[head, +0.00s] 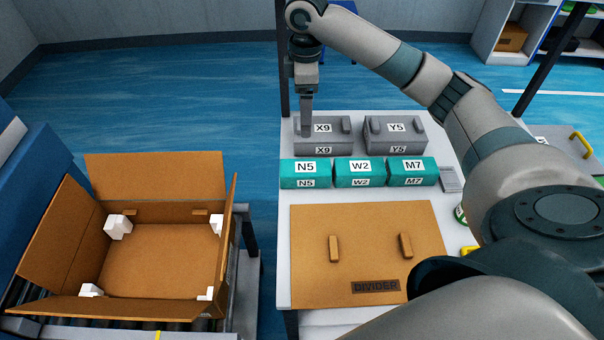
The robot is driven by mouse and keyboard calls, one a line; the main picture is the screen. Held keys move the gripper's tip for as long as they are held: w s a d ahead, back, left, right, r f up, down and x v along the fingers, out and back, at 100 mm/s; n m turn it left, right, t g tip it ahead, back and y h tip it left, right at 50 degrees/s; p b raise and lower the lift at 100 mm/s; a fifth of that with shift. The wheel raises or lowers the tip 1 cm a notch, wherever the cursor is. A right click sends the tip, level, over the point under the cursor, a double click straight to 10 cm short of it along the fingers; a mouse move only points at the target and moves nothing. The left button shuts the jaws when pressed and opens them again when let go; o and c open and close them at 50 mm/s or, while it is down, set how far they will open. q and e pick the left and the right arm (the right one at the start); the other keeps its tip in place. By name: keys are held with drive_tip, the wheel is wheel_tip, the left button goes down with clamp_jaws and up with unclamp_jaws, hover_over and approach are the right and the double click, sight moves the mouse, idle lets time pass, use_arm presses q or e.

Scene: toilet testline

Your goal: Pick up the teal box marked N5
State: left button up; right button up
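The teal box marked N5 (306,173) sits on the white table, at the left end of a row of teal boxes. The teal boxes W2 (359,173) and M7 (412,172) stand to its right. My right gripper (306,132) points down behind N5, in front of or over the left end of the grey box X9 (326,143). Its fingers overlap in this view, so I cannot tell whether they are open or touching X9. My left gripper is not in view.
Grey box Y5 (396,140) stands right of X9. A brown divider board (367,230) lies in front of the teal row on the white table (283,262). An open carton (160,262) with white corner pieces stands on rollers at left.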

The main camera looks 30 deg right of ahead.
drive_tip(key=b, duration=0.4)
hover_over(304, 166)
wheel_tip(304, 166, down, 4)
drive_tip(key=f, duration=0.1)
drive_tip(key=shift+a+f+b, duration=0.1)
drive_tip(key=shift+f+b, duration=0.1)
drive_tip(key=shift+b, duration=0.15)
wheel_tip(304, 166, down, 12)
drive_tip(key=p, duration=0.3)
drive_tip(key=shift+f, duration=0.15)
